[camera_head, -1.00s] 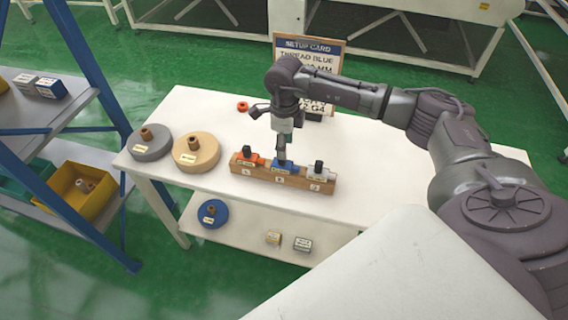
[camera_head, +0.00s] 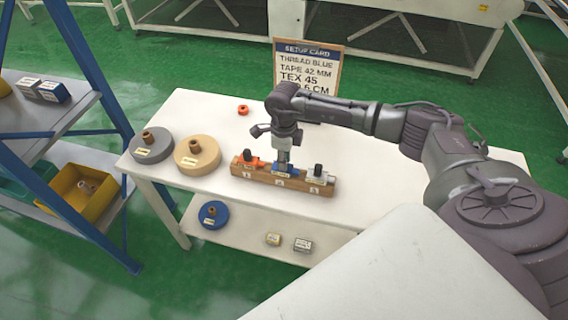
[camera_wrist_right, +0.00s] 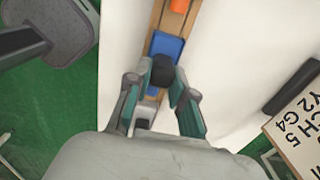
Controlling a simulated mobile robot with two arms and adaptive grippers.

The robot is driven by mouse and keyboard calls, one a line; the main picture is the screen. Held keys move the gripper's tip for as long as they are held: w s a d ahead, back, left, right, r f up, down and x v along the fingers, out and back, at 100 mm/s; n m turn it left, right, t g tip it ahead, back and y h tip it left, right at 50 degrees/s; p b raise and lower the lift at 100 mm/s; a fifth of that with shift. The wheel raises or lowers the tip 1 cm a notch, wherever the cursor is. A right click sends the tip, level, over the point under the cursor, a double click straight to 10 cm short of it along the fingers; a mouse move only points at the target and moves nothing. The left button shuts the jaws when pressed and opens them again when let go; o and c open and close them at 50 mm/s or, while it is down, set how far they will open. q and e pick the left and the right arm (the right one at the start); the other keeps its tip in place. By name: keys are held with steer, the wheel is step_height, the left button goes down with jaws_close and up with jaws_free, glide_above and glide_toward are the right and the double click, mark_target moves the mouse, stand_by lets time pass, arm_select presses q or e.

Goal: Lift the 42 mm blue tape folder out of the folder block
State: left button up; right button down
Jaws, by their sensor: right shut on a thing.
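The wooden folder block (camera_head: 262,178) stands on the white table with three folders in a row. The blue tape folder (camera_head: 281,168) sits in the middle slot, between an orange folder (camera_head: 251,163) and a pale grey folder (camera_head: 318,176). My right gripper (camera_head: 284,157) reaches down from above and is shut on the blue folder's black knob. In the right wrist view the fingers stand on both sides of the knob (camera_wrist_right: 163,72), and the blue plate (camera_wrist_right: 167,46) shows beyond it. The folder looks seated in the block. My left gripper is not in view.
A grey roll (camera_head: 151,147) and a beige roll (camera_head: 198,155) stand left of the block. A blue roll (camera_head: 213,214) and two small boxes lie on the lower shelf. A blue-framed rack (camera_head: 107,75) is at left.

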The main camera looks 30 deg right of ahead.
steer(key=shift+r, duration=0.1)
steer(key=shift+w+r, duration=0.1)
steer(key=shift+r, duration=0.45)
step_height(320, 180, up, 2)
steer(key=shift+r+b, duration=0.15)
steer(key=shift+b, duration=0.55)
steer(key=s+d+r+b, duration=0.2)
steer(key=s+d+r, duration=0.2)
steer(key=s+r, duration=0.3)
steer(key=s, duration=0.4)
steer(key=shift+r+b, duration=0.25)
steer(key=shift+b, duration=0.15)
steer(key=shift+a, duration=0.15)
